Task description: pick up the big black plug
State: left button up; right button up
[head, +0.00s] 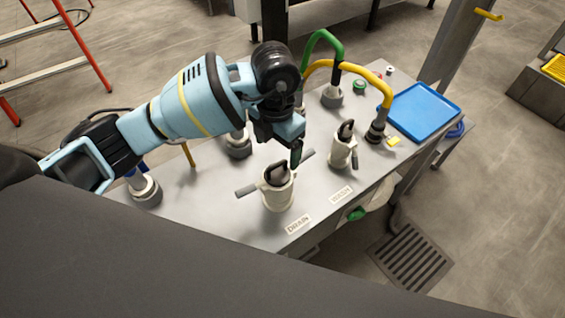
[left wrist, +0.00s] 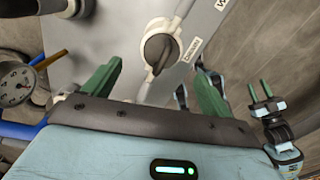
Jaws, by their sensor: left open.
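A smaller black plug (head: 346,129) sits in a similar cream socket (head: 343,152) to the right. My right gripper (left wrist: 260,90) shows at the right of the left wrist view, its fingers apart and empty.
Green (head: 324,40) and yellow (head: 350,68) curved hoses stand at the back of the grey bench. A blue tray (head: 424,111) lies at its right end. A gauge (left wrist: 14,86) is left in the wrist view.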

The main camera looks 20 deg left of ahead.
aim_at(277, 166)
pick_arm(q)
jog(key=shift+s+f, duration=0.1)
jog(key=shift+s, duration=0.05)
jog(key=shift+f, duration=0.4)
jog(key=shift+s+f, duration=0.1)
jog(key=shift+f, duration=3.35)
jog(key=shift+r, duration=0.1)
jog(key=c, duration=1.1)
pick_arm(e)
jog(key=shift+s+f, duration=0.35)
jog(key=shift+s, duration=0.5)
